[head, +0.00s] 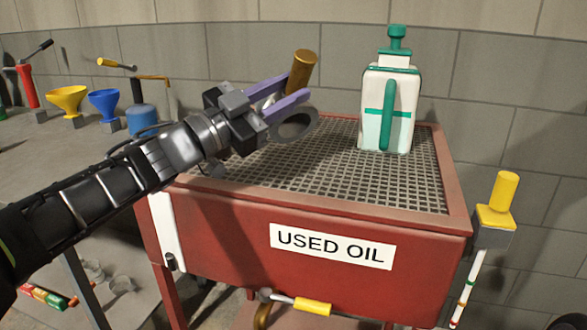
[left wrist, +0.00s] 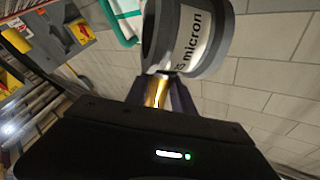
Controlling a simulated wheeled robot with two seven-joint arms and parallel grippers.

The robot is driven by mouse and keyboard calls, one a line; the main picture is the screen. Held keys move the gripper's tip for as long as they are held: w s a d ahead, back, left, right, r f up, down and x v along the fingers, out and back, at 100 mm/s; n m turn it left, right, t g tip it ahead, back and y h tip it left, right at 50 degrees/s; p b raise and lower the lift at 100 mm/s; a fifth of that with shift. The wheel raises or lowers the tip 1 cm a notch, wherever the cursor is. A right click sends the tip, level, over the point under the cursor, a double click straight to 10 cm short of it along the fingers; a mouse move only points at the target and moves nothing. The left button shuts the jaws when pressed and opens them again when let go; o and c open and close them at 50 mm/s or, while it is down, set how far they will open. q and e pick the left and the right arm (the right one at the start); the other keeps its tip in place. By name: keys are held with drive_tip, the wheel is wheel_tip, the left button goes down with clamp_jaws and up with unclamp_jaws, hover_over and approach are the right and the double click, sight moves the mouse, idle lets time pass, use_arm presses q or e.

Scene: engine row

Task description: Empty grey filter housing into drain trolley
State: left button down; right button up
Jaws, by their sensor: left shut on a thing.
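The drain trolley (head: 250,207) is red, has a "USED OIL" label and a mesh top. My left gripper (head: 290,92), with purple fingers, is over the mesh's left part. It is shut on a brass-coloured handle, which shows between the fingers in the left wrist view (left wrist: 157,92). The grey filter housing (head: 297,128) is above the mesh, apparently tilted, with its dark round opening towards the head camera. In the left wrist view the housing (left wrist: 195,42) shows a white label reading "micron". I cannot see any liquid coming out. My right gripper is not in view.
A white and green jug (head: 388,105) stands on the mesh at the back right. A yellow-topped stand (head: 495,215) is by the trolley's right side. A yellow funnel (head: 67,98), a blue funnel (head: 104,103) and a blue can (head: 141,118) stand on the bench at left.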

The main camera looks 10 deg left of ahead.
use_arm(q)
drive_tip(key=shift+s+d+r+m, duration=0.25)
drive_tip(key=shift+s+r+m, duration=0.1)
drive_tip(key=shift+m, duration=0.15)
drive_tip(key=shift+s+d+f+m+g+h+b, duration=0.2)
drive_tip(key=shift+s+d+m+h+b, duration=0.1)
drive_tip(key=shift+m+b, duration=0.25)
drive_tip(key=shift+s+d+f+m+g+h+b, duration=0.1)
drive_tip(key=shift+s+d+m+g+h+b, duration=0.15)
drive_tip(key=shift+m+b, duration=0.3)
idle(0.6)
drive_tip(key=shift+w+a, duration=0.1)
drive_tip(key=shift+a, duration=0.05)
idle(0.7)
